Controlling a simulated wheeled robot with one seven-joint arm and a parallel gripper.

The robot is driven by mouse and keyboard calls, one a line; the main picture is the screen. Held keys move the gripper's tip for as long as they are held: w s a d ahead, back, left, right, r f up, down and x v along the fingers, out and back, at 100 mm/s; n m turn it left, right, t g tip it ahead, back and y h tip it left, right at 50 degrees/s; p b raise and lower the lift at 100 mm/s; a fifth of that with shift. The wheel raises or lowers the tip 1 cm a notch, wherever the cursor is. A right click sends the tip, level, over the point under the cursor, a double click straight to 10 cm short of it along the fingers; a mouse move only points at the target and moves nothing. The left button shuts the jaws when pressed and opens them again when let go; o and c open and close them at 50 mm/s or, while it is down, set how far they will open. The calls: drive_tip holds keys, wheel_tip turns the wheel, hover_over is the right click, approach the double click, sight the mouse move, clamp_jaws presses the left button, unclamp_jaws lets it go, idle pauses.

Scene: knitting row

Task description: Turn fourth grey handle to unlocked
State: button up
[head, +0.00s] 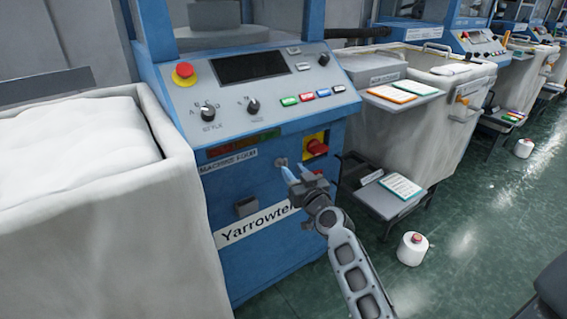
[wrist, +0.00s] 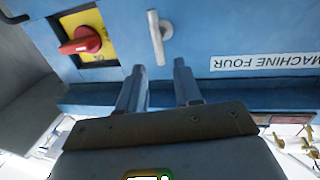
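The grey handle (wrist: 157,40) is a short metal lever on the blue front of machine four. The wrist view shows it upright in the picture with a slight tilt. In the head view only a small part of the handle's mount (head: 281,162) shows beside my fingers. My gripper (head: 291,173) is in front of the panel. In the wrist view my gripper (wrist: 158,72) is open and empty, its two fingers apart. The handle lies just beyond the fingertips, in line with the gap. I cannot tell whether they touch the panel.
A red rotary switch on a yellow plate (wrist: 82,42) is close beside the handle. The MACHINE FOUR label (head: 228,164) is on its other side. A black-framed side table (head: 382,200) and a white cone (head: 412,248) are to the right. Green floor is open beyond.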

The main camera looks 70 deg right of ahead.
sight(287, 163)
drive_tip(key=shift+p+x, duration=0.5)
drive_tip(key=shift+x, duration=2.55)
drive_tip(key=shift+c, duration=0.5)
clamp_jaws()
